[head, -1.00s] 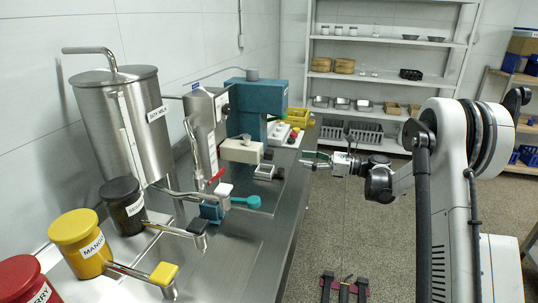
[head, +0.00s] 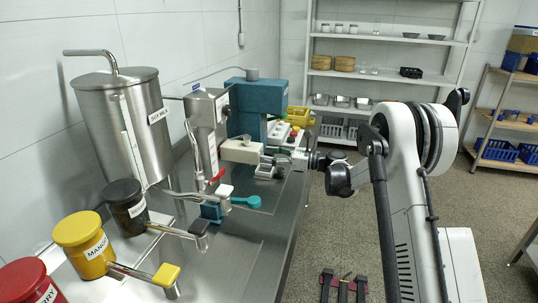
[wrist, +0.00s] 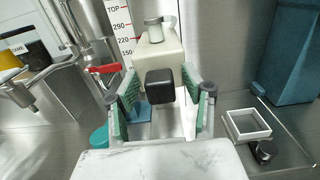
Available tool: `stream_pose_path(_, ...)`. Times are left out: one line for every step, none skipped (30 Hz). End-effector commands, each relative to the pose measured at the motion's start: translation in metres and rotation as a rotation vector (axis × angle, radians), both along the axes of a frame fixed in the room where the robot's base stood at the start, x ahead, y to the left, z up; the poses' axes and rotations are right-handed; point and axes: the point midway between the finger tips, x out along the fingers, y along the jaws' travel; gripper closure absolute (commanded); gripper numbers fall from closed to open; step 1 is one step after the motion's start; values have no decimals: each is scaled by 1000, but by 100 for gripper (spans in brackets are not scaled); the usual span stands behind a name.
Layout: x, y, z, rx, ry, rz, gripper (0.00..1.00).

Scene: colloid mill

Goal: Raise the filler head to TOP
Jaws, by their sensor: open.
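The filler head is a cream block (head: 242,151) in front of the teal machine column. In the wrist view the cream block (wrist: 160,50) has a metal peg on top and a dark square knob (wrist: 160,86) facing me. A white scale (wrist: 124,25) behind it reads TOP, 290, 220 and 150; the exact level of the head is unclear. My gripper (wrist: 161,92) is open, its green-padded fingers on either side of the knob with gaps visible. In the head view my gripper (head: 278,155) is just right of the cream block; its fingertips are hard to make out.
A red lever (wrist: 104,69) and metal spout are left of my gripper. A small white square frame (wrist: 247,124) lies on the bench at right, near the teal machine (head: 257,105). The steel tank (head: 122,125) and syrup jars stand at left.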

Motion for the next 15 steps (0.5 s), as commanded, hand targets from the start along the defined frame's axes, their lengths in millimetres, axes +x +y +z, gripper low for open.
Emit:
stream_pose_path(0, 1, 0, 0, 0, 0, 56)
stream_pose_path(0, 1, 0, 0, 0, 0, 56)
stream_pose_path(0, 1, 0, 0, 0, 0, 56)
stream_pose_path(0, 1, 0, 0, 0, 0, 56)
stream_pose_path(0, 1, 0, 0, 0, 0, 56)
stream_pose_path(0, 1, 0, 0, 0, 0, 56)
stream_pose_path(0, 1, 0, 0, 0, 0, 56)
stream_pose_path(0, 1, 0, 0, 0, 0, 56)
stream_pose_path(0, 1, 0, 0, 0, 0, 61)
stream_pose_path(0, 1, 0, 0, 0, 0, 65)
stream_pose_path(0, 1, 0, 0, 0, 0, 69)
stream_pose_path(0, 1, 0, 0, 0, 0, 74)
stream_pose_path(0, 1, 0, 0, 0, 0, 78)
stream_pose_path(0, 1, 0, 0, 0, 0, 82)
stream_pose_path(0, 1, 0, 0, 0, 0, 88)
